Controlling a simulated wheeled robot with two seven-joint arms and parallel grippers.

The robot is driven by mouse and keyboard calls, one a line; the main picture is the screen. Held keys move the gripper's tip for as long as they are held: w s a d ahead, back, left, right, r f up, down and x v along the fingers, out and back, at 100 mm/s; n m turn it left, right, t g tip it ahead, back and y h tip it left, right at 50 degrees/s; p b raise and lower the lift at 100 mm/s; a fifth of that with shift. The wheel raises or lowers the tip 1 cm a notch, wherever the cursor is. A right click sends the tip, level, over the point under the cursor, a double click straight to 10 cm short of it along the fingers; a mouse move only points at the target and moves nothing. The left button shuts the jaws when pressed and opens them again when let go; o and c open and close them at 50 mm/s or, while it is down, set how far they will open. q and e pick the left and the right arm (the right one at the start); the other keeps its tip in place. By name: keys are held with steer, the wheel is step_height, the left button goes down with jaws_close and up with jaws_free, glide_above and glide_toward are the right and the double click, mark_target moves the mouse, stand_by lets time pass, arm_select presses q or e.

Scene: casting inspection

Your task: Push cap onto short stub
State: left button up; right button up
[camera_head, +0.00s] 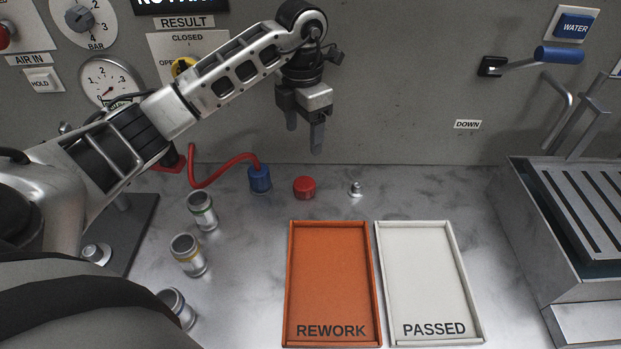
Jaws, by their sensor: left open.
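A red cap (304,187) stands on the metal bench near the back wall; whether anything is under it is hidden. A short metal stub (356,188) stands upright and bare on the bench to its right, apart from it. A blue fitting (259,178) on the end of a red hose (222,164) stands to the left of the cap. My left gripper (304,130) points down in front of the wall, above the red cap in the picture. Its two fingers are apart, with nothing between them. My right gripper is not in view.
Several metal cylinders (188,254) stand at left, one partly hidden by my arm. An orange REWORK tray (292,275) and a white PASSED tray (458,275) lie in front. A slatted metal basin (545,255) is at right. The bench around the stub is clear.

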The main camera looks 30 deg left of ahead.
arm_select(q)
glide_above(304, 183)
step_height(304, 183, down, 8)
steer(key=shift+f, duration=0.25)
step_height(304, 183, down, 5)
steer(key=shift+b, duration=0.85)
steer(key=shift+r, duration=0.1)
steer(key=c, duration=1.1)
